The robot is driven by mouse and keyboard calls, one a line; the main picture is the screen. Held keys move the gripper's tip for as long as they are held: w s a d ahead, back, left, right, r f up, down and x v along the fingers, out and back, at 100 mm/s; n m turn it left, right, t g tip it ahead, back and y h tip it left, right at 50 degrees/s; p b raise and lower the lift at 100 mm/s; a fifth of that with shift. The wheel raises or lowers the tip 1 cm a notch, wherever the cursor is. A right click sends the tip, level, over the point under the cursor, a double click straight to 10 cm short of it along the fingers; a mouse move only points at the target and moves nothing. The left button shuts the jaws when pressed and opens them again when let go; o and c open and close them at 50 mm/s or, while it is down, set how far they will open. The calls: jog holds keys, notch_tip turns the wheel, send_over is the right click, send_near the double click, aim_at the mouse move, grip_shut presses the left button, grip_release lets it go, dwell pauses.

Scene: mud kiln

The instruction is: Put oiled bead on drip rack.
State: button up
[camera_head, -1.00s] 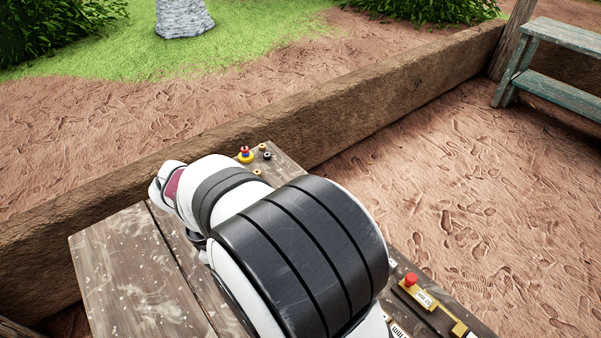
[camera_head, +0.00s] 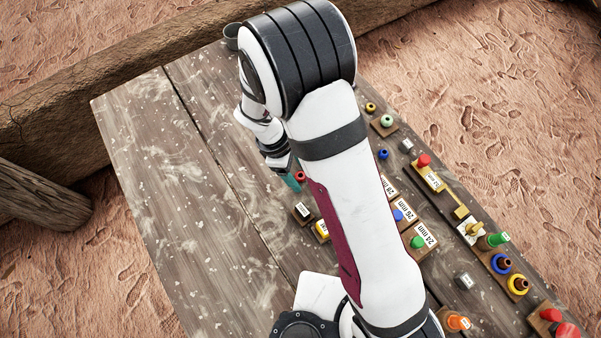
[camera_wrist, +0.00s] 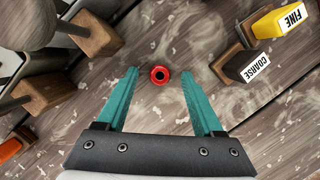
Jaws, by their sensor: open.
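A small red bead (camera_wrist: 160,75) with a dark hole lies on the wooden table, between the fingertips of my gripper (camera_wrist: 160,72) in the wrist view. My gripper is open, with teal fingers on either side of the bead. In the head view the red bead (camera_head: 300,175) shows beside the teal fingertips of my gripper (camera_head: 291,179), partly covered by my arm. I cannot tell whether this bead is oiled. I cannot tell which of the wooden stands is the drip rack.
Black COARSE (camera_wrist: 246,66) and yellow FINE (camera_wrist: 280,22) blocks stand right of the bead. Wooden blocks with posts (camera_wrist: 45,92) stand left. In the head view, pegs with coloured rings (camera_head: 501,263) and a yellow gauge (camera_head: 432,179) line the right. The table's left side (camera_head: 165,180) is clear.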

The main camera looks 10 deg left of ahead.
grip_shut()
dwell(0.4)
